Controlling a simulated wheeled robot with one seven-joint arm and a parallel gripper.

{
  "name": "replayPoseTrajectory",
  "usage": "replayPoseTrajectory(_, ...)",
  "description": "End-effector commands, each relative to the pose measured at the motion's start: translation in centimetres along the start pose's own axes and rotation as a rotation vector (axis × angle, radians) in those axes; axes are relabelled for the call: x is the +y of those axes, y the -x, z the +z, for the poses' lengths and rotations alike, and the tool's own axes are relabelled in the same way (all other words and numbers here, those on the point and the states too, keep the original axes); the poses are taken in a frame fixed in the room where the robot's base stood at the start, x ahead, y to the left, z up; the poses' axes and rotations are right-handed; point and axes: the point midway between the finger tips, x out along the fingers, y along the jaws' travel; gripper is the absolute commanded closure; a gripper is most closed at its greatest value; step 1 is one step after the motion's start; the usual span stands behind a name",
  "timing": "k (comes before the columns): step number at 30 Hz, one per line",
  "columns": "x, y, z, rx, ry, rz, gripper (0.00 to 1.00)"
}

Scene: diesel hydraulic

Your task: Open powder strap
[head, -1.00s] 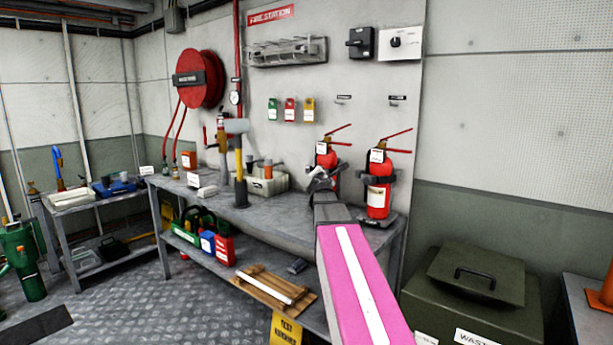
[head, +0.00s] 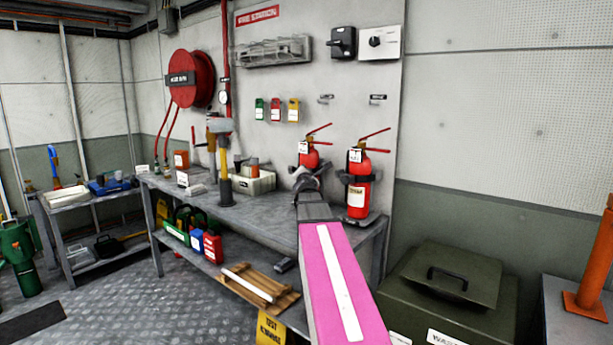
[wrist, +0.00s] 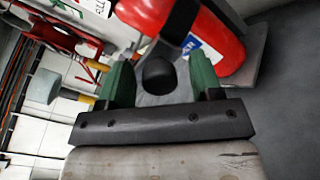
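Two red fire extinguishers stand at the right end of the workbench. The left one (head: 309,160) is partly hidden behind my gripper (head: 305,183). The right one (head: 358,190) has a dark strap or bracket around it and a label that seems to read foam. I cannot read the left one's label. In the wrist view, my gripper (wrist: 160,70) has its green fingers apart. A round black knob (wrist: 158,73) shows between them, with no clear contact. Just beyond is a red extinguisher body (wrist: 222,45) crossed by a black strap (wrist: 180,20).
The grey workbench (head: 265,215) holds a hammer (head: 224,170) and a box (head: 252,180) at its left. A green waste bin (head: 445,295) stands right of my arm.

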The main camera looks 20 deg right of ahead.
Motion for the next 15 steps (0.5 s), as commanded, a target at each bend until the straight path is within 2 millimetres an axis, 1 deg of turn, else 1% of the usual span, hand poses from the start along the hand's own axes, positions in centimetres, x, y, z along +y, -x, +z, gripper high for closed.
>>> replayPoseTrajectory(10, 0.1, 0.2, 0.0, 0.0, -0.001, 0.002, 0.41)
replayPoseTrajectory(15, 0.1, 1.6, 0.0, 0.0, -0.001, 0.003, 0.41)
